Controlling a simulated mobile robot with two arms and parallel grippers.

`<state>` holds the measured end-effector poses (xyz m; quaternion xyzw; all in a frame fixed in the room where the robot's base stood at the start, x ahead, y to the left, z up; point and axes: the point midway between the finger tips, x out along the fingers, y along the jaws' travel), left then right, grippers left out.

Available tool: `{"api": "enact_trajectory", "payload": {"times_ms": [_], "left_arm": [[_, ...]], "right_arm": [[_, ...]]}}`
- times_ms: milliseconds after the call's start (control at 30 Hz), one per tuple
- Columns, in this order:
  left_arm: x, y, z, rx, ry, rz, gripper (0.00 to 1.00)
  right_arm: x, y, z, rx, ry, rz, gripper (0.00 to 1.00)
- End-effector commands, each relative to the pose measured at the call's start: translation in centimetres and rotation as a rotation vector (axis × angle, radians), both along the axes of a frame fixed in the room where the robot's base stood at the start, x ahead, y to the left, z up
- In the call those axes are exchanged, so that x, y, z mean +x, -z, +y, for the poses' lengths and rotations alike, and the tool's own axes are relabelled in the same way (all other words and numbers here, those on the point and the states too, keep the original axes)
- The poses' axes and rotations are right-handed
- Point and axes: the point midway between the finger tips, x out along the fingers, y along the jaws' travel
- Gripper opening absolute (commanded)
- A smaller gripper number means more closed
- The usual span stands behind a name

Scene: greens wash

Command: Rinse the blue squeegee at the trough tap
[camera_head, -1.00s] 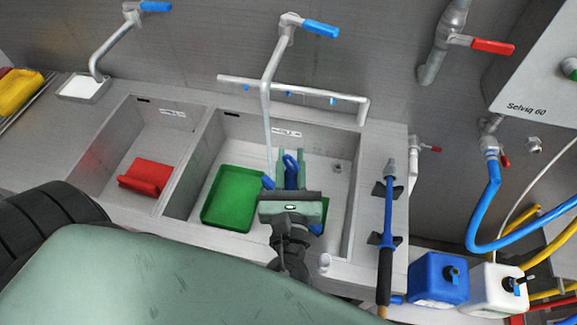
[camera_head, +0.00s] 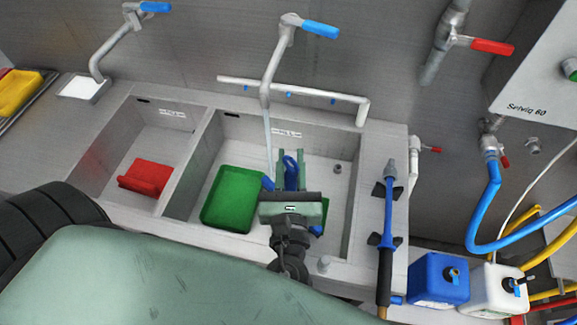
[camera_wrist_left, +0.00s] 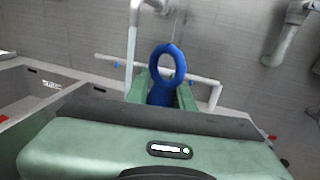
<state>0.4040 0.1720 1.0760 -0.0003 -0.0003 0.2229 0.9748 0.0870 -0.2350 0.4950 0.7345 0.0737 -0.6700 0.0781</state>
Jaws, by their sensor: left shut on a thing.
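My left gripper (camera_head: 290,172) is over the right basin of the steel trough (camera_head: 350,215), its green fingers shut on the blue squeegee (camera_head: 291,170). The squeegee's looped handle end stands up between the fingers; it also shows in the left wrist view (camera_wrist_left: 167,65). Bits of blue show at either side below the gripper, and the rest is hidden by it. The trough tap (camera_head: 270,75), with a blue lever (camera_head: 320,29), reaches over this basin. A thin pale stream (camera_head: 268,140) falls from its spout, just left of the squeegee. My right gripper is not in view.
A green tray (camera_head: 233,198) lies in the right basin and a red object (camera_head: 146,177) in the left one. A blue spray lance (camera_head: 388,210) lies on the right ledge. A pipe rail (camera_head: 300,90) runs behind the basin. Blue and white canisters (camera_head: 438,278) stand at the right.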

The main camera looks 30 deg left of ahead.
Motion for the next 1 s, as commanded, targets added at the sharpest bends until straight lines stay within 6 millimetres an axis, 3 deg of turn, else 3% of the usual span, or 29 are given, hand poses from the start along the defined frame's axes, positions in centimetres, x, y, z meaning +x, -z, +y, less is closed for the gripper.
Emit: {"api": "enact_trajectory", "payload": {"times_ms": [333, 1000], "left_arm": [[-0.3, -0.5, -0.1, 0.001, 0.001, 0.000, 0.00], [-4.6, -4.1, -1.8, 0.000, 0.000, 0.000, 0.00]], "right_arm": [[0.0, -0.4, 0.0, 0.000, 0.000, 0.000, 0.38], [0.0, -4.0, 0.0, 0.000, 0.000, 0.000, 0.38]]}}
